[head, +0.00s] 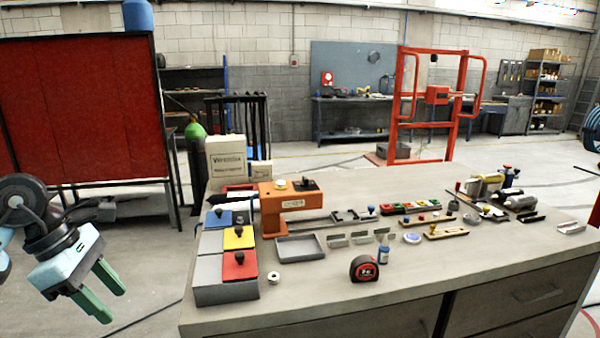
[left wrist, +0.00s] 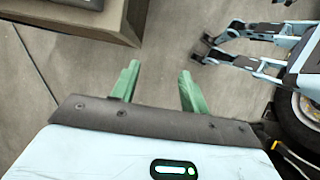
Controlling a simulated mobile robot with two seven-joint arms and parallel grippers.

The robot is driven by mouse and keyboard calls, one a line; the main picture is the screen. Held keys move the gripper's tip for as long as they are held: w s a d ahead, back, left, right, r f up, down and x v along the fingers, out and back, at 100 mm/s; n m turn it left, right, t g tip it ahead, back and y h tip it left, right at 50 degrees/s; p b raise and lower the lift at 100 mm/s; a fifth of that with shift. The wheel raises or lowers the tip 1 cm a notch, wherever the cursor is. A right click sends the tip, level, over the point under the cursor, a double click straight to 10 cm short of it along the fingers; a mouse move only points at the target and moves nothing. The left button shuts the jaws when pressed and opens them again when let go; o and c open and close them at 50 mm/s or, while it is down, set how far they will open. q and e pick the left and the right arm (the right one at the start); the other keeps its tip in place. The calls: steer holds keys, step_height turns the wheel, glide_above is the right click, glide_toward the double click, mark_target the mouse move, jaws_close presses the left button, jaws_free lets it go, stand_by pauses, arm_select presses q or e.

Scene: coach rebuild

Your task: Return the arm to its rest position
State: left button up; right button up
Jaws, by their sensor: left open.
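My left gripper (head: 106,290) hangs at the left of the head view, off the left end of the workbench (head: 320,290) and over the floor. Its two green fingers are spread apart with nothing between them. In the left wrist view the open fingers (left wrist: 157,90) point over bare concrete, with a corner of the bench (left wrist: 95,25) at the top left.
On the bench stand a grey box with blue, yellow and red lids (head: 226,275), an orange fixture (head: 290,205), a grey tray (head: 300,247) and a tape measure (head: 364,269). A red screen (head: 80,110) stands behind my left arm. The floor between is clear.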

arm_select(q)
steer(key=s+d+f+n+t+h, duration=0.1)
steer(key=s+d+f+n+h, duration=0.15)
steer(key=d+n+h, duration=0.35)
steer(key=s+d+f+n+t+h+p, duration=0.1)
steer(key=d+f+n+t+h, duration=0.2)
steer(key=d, duration=0.5)
steer(key=s+d+f+n+h, duration=0.1)
steer(key=d+f+n+h, duration=0.25)
steer(key=d+h, duration=0.3)
steer(key=s+a+f+n+t+y, duration=0.25)
steer(key=f+n+t+y, duration=0.45)
steer(key=n, duration=0.7)
steer(key=s+a+f+n+t+y, duration=0.2)
steer(key=a+f+n+t+y, duration=0.2)
steer(key=f+n+y, duration=0.55)
steer(key=s+a+f+n+g+y+p, duration=0.1)
steer(key=s+f+n+g, duration=0.6)
steer(key=s+f+n, duration=0.6)
steer(key=s+f, duration=0.2)
steer(key=s, duration=0.4)
steer(key=shift+a, duration=0.3)
arm_select(e)
steer(key=w+r, duration=0.2)
steer(key=shift+w+d+r+t, duration=0.1)
steer(key=shift+r+t, duration=0.3)
